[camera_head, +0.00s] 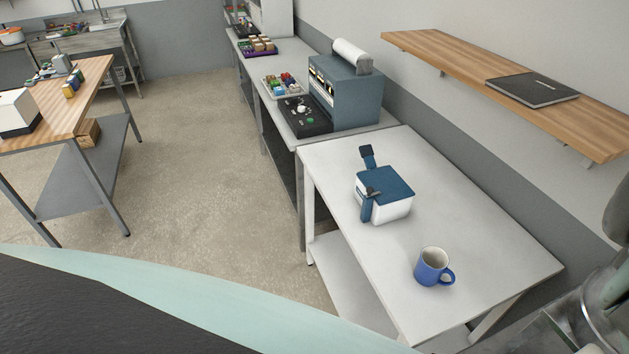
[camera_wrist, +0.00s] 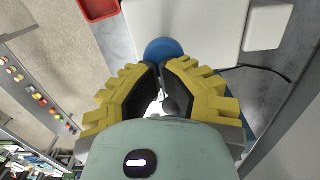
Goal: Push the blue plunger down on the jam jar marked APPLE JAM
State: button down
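In the wrist view, my gripper (camera_wrist: 160,68) has yellow ribbed fingers with dark inner pads. The fingertips come together, with only a narrow gap further back between the pads. A round blue object (camera_wrist: 163,49) shows just beyond the fingertips, partly hidden by them; it may be the plunger. I cannot tell whether the fingertips touch it. No jar body and no APPLE JAM marking can be read in either view. My gripper is outside the head view.
In the wrist view, a white surface (camera_wrist: 190,22) lies beyond the fingers, with a red tray (camera_wrist: 97,9) and a white box (camera_wrist: 268,27) near a dark cable. In the head view, a white table (camera_head: 345,190) holds a blue-and-white appliance (camera_head: 393,209) and a blue mug (camera_head: 430,270).

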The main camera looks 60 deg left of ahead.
jog(key=shift+w+a+f, duration=0.1)
jog(key=shift+f, duration=0.4)
jog(key=shift+w+a+f, duration=0.1)
jog(key=shift+f, duration=0.35)
notch_tip(320, 180, up, 15)
jog(key=d+b, duration=0.1)
jog(key=b, duration=0.4)
jog(key=shift+w+r+b, duration=0.15)
jog(key=shift+r+b, duration=0.05)
jog(key=shift+b, duration=0.1)
jog(key=shift+d, duration=0.1)
jog(key=shift+r, duration=0.1)
